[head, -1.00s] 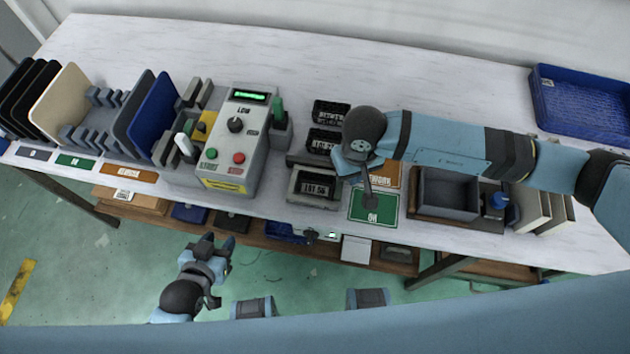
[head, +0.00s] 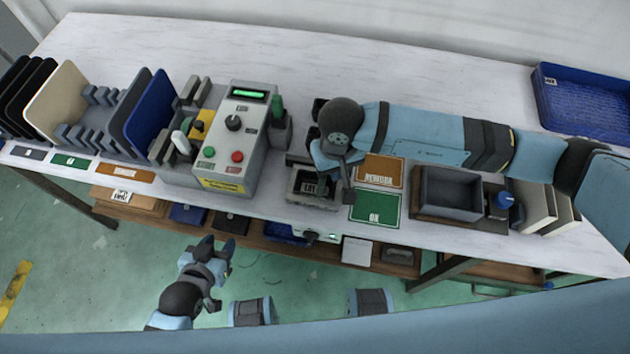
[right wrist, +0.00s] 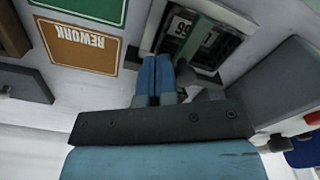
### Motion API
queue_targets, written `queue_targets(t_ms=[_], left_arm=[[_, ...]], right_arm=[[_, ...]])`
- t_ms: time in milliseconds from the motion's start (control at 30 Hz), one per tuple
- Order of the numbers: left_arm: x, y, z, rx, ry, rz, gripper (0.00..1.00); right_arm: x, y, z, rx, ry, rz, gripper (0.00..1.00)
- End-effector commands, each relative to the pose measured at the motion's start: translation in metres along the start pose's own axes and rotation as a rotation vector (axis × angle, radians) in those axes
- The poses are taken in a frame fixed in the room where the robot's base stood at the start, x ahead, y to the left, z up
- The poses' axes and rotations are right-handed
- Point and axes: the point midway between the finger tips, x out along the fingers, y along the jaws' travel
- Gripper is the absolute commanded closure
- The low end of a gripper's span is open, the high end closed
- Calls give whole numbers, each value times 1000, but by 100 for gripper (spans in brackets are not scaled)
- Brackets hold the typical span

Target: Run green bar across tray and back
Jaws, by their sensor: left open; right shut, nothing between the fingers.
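A small grey tray (head: 307,200) with a dark block and white label stands near the table's front edge, largely behind my right arm; more dark trays behind it are mostly covered. My left gripper (head: 228,248) is open and empty, below the table's front edge.
The control box (head: 230,140) has a green display, a knob and buttons. An orange REWORK card (head: 381,172) and green OK card (head: 375,209) lie right of the tray. A grey bin (head: 450,190) and blue crate (head: 590,105) stand further right. The back table is clear.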

Motion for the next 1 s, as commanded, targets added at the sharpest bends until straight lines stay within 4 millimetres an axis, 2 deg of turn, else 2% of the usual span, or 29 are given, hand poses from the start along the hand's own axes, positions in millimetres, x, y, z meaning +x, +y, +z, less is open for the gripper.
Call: queue_targets(t_ms=[1000], left_arm=[[11, 1, 12, -22, -9, 2, 57]], right_arm=[[1, -36, -21, -1, 1, 0, 100]])
